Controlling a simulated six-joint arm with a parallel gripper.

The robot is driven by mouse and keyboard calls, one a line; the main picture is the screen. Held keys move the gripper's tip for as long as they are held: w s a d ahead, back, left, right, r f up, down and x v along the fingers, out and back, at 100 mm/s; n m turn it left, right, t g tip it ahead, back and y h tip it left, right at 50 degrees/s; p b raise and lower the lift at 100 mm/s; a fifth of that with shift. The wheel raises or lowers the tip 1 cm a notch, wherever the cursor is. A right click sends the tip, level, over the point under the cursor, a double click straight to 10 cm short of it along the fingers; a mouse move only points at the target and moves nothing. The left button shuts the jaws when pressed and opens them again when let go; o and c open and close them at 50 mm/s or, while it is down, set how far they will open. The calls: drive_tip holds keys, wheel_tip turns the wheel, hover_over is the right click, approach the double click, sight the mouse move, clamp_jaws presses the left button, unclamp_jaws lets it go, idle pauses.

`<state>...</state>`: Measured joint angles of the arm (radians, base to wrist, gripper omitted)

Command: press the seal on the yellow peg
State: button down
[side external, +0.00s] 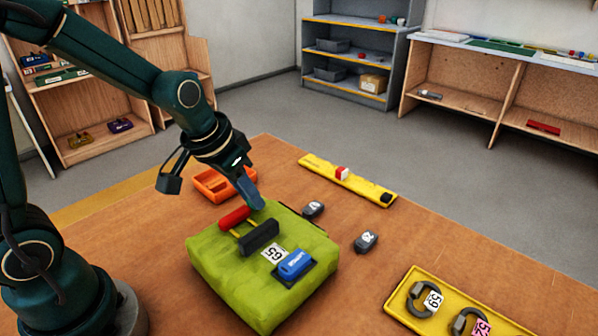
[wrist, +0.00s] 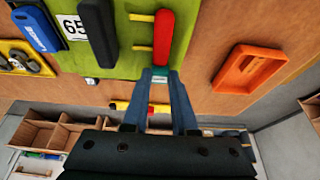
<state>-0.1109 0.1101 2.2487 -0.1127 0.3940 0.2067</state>
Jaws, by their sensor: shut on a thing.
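Two thin yellow pegs (side external: 237,233) show between a red bar (side external: 235,217) and a black bar (side external: 259,237) on a green, soft-looking block. In the wrist view, the near yellow peg (wrist: 143,47) and the far one (wrist: 142,17) reach left from the red bar (wrist: 163,38). My gripper (side external: 257,203) has blue fingers and is just past the red bar's end. In the wrist view, my gripper (wrist: 160,77) is shut on a small teal piece with a white label (wrist: 160,79), possibly the seal. I cannot tell whether it touches the red bar.
The green block (side external: 220,270) also bears a blue stamp-like piece (side external: 296,264) and a 65 label (side external: 273,253). An orange tray (side external: 212,185) lies behind my gripper. Two grey tagged pieces (side external: 366,241), a yellow strip (side external: 350,180) and a yellow tray (side external: 395,305) are to the right.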

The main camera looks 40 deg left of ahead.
drive_tip(key=shift+f, duration=0.45)
idle(0.3)
drive_tip(key=c, duration=0.6)
unclamp_jaws()
drive_tip(key=shift+r, duration=0.1)
drive_tip(key=shift+v, duration=2.45)
